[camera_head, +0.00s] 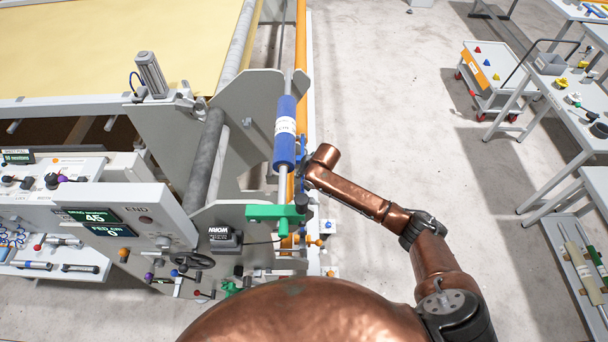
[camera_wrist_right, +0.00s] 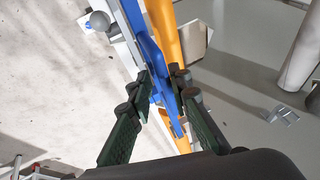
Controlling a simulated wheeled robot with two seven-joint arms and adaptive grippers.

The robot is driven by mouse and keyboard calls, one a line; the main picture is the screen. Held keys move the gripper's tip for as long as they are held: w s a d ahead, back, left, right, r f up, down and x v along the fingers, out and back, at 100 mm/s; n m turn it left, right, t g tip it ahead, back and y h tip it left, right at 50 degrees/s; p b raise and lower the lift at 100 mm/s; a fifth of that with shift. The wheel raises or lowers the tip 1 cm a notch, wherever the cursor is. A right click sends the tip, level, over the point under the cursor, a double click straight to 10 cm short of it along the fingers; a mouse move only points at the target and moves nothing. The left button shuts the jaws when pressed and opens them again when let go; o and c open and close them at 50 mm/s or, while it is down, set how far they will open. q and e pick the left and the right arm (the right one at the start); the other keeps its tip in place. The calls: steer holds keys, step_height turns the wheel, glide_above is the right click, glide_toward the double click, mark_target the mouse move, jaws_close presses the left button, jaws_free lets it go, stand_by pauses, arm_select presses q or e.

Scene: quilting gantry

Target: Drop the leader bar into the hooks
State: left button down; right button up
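The leader bar runs lengthwise along the gantry's right side in the head view, as a grey rod with a blue sleeve (camera_head: 286,130) bearing a white label. Its lower end is by a green bracket (camera_head: 268,212) on the end plate; I cannot tell whether it rests in a hook. My right gripper (camera_head: 302,172) is beside the sleeve's lower right side. My left gripper is not in view.
An orange rail (camera_head: 301,60) runs just right of the bar. The grey end plate (camera_head: 245,100) and a dark roller (camera_head: 205,160) stand to its left. A control panel (camera_head: 130,215) is at lower left. A trolley (camera_head: 490,75) and tables stand at right, with clear floor (camera_head: 390,90) between.

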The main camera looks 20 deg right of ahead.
steer(key=shift+o, duration=0.8)
steer(key=shift+r, duration=0.1)
steer(key=v, duration=1.2)
